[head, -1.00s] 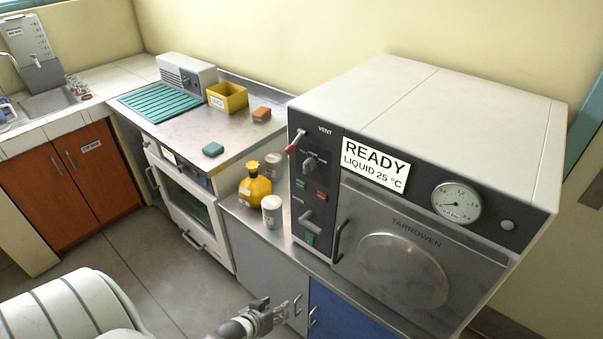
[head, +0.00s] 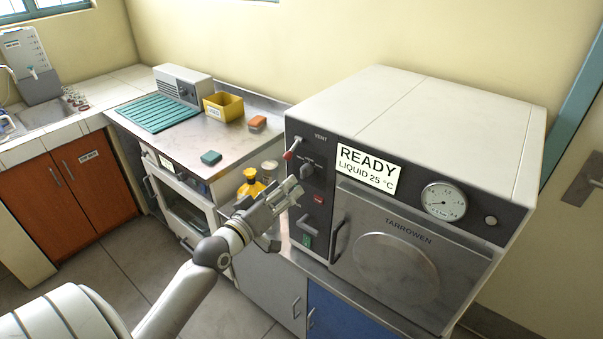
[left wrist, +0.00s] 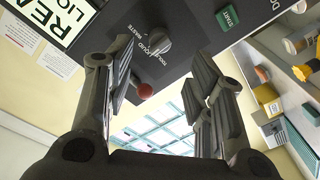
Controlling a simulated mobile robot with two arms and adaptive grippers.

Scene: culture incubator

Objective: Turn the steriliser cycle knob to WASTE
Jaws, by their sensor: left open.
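The steriliser (head: 470,215) stands at the right, with a dark control panel and a sign reading READY, LIQUID 25 °C. Its cycle knob (head: 306,170) is a grey knob left of the sign. In the left wrist view the knob (left wrist: 157,42) shows beyond the fingers, with the words WASTE and LIQUID printed beside it. My left gripper (head: 287,200) is open and empty, in front of the panel's left part, just below and left of the knob and apart from it. It hides part of the panel's lower left. My right gripper is not in view.
A red-tipped vent lever (head: 290,154) sticks out close to the knob; its red ball (left wrist: 145,91) shows between my fingers. A green START button (left wrist: 228,17) is on the same panel. A yellow bottle (head: 250,185) stands behind my gripper. The floor at lower left is free.

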